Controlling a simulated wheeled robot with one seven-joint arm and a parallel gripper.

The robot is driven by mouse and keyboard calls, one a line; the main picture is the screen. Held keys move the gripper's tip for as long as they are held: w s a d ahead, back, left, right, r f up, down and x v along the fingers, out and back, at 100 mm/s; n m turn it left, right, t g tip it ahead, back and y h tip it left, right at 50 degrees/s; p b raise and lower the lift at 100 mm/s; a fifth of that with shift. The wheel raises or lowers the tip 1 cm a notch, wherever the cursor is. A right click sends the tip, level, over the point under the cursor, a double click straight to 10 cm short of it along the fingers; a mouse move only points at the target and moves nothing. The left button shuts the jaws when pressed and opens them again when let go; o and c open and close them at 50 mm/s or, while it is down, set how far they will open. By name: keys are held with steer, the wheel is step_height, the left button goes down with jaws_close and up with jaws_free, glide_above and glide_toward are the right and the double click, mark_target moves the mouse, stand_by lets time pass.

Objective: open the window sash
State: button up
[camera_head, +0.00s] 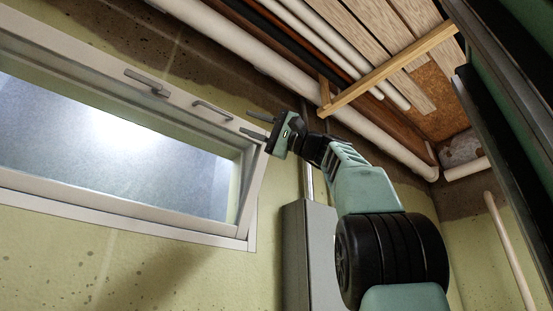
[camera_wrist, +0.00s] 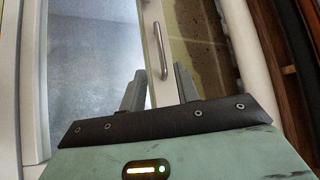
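The window sash (camera_head: 190,103) is a pale framed pane at the left of the head view, tilted inward at its top, away from the window frame (camera_head: 130,229). Its top rail carries a grey bar handle (camera_head: 211,109) and a latch-like lever (camera_head: 147,82). My gripper (camera_head: 247,121) is at the right end of the top rail, to the right of the bar handle. In the wrist view, its two fingers (camera_wrist: 158,80) are apart, with the sash rail (camera_wrist: 150,40) running between them. The bar handle (camera_wrist: 160,50) lies beyond the fingertips. I cannot tell whether either finger touches the rail.
White and dark pipes (camera_head: 255,55) run along the ceiling above the window. A grey box (camera_head: 309,255) is on the wall below my arm. A wooden brace (camera_head: 390,70) crosses the ceiling. The wall below the window (camera_head: 100,260) is clear.

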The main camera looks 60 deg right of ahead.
steer(key=b+v, duration=0.1)
steer(key=v, duration=0.5)
steer(key=shift+s+d, duration=0.25)
steer(key=shift+s, duration=0.05)
steer(key=shift+f, duration=0.1)
